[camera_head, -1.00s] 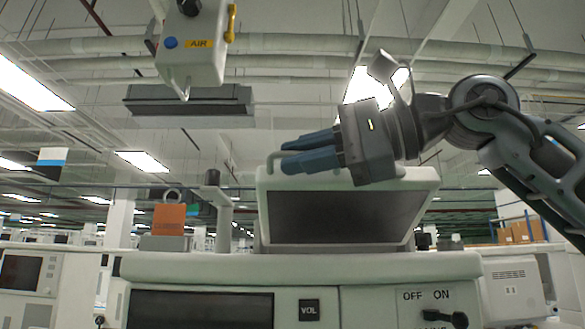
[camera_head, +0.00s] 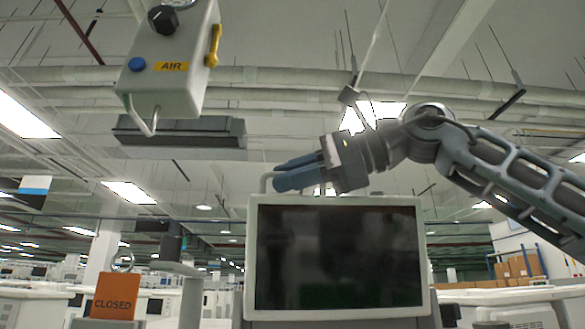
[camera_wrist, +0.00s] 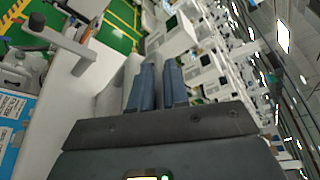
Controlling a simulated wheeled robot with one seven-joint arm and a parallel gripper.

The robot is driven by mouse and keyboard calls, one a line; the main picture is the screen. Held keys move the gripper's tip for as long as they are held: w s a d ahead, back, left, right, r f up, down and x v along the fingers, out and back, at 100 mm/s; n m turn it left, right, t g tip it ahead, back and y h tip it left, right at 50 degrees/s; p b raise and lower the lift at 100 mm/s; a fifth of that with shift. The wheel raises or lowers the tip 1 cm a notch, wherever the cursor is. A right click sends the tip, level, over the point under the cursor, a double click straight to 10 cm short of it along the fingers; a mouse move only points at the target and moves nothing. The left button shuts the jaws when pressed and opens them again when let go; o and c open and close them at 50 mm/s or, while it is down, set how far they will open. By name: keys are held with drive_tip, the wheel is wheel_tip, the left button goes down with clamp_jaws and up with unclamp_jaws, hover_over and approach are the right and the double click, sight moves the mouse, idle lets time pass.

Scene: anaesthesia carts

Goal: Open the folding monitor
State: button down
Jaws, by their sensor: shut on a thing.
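The folding monitor (camera_head: 338,258) has a dark screen in a pale frame and stands near upright, facing my head camera. A thin pale handle (camera_head: 264,182) shows at its top left edge. My gripper (camera_head: 276,178) reaches in from the right along the top edge, its blue fingers shut on the handle. The fingers hide most of the handle. In the wrist view the two blue fingers (camera_wrist: 160,78) point away with a narrow gap between them, and what lies in their grip is hard to make out.
A hanging box marked AIR (camera_head: 170,62) is up to the left. An orange CLOSED sign (camera_head: 114,296) stands at lower left beside a grey post (camera_head: 190,295). Cardboard boxes (camera_head: 520,266) are at the far right. The cart top is out of the head view.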

drive_tip(key=shift+w+r+m+h+p, duration=0.15)
drive_tip(key=shift+w+m+p, duration=0.2)
drive_tip(key=shift+w, duration=0.3)
drive_tip(key=shift+w+r+m+h+p, duration=0.15)
drive_tip(key=shift+w+m+p, duration=0.1)
drive_tip(key=shift+w+p, duration=0.25)
drive_tip(key=shift+w+f+g, duration=0.15)
drive_tip(key=shift+w+g, duration=0.25)
drive_tip(key=shift+w, duration=0.1)
drive_tip(key=c, duration=1.2)
unclamp_jaws()
drive_tip(key=shift+f, duration=0.1)
drive_tip(key=shift+d, duration=0.2)
drive_tip(key=shift+s+d, duration=0.15)
drive_tip(key=shift+d, duration=0.2)
drive_tip(key=b+v, duration=0.1)
drive_tip(key=v, duration=0.2)
drive_tip(key=b+v, duration=0.1)
drive_tip(key=v, duration=0.3)
drive_tip(key=shift+a+r, duration=0.1)
drive_tip(key=shift+r, duration=0.15)
